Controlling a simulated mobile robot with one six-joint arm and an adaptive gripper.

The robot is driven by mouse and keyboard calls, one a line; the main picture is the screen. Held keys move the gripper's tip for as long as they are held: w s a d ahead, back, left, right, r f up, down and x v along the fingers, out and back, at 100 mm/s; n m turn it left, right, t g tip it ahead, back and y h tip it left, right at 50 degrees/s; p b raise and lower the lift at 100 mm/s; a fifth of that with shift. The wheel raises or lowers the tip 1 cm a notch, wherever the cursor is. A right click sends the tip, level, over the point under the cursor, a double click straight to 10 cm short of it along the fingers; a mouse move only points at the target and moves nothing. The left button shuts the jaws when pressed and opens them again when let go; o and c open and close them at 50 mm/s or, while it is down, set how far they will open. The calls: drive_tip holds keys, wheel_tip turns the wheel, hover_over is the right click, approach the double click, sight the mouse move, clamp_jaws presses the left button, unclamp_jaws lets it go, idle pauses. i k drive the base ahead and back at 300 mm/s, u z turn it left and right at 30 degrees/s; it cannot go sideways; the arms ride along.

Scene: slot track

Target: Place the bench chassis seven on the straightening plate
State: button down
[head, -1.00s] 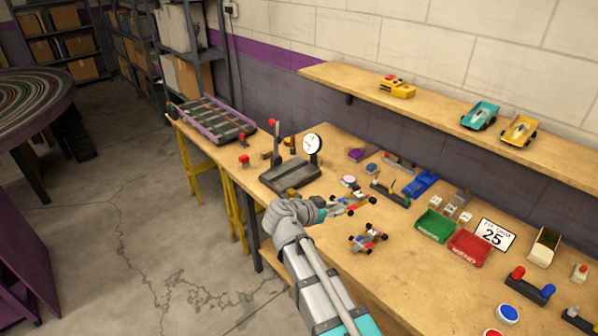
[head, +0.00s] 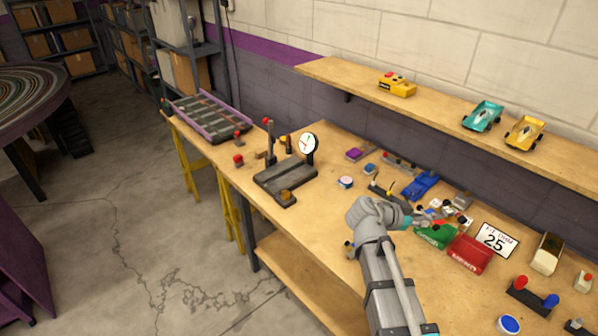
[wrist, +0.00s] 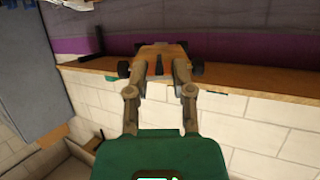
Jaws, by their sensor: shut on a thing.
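My gripper (wrist: 161,72) is shut on a small chassis (wrist: 150,50) with an orange body and black wheels, seen in the wrist view. In the head view my gripper (head: 414,217) is over the right part of the bench, by the green bin, and the held chassis (head: 440,211) shows only in part beyond it. I cannot read a number on it. The dark straightening plate (head: 270,180) lies to the left on the bench, with a dial gauge (head: 309,143) at its back corner. The plate's main surface looks empty of any chassis.
A green bin (head: 436,238) and a red bin (head: 470,252) stand close to my gripper, with a "25" card (head: 494,240) behind. A blue car body (head: 421,186) lies behind the gripper. Bench top between the plate and my arm is mostly clear. A shelf (head: 440,105) runs above.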

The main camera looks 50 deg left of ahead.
sight(285, 174)
drive_tip(key=z, duration=1.2)
drive_tip(key=k, duration=1)
drive_tip(key=u, duration=1.45)
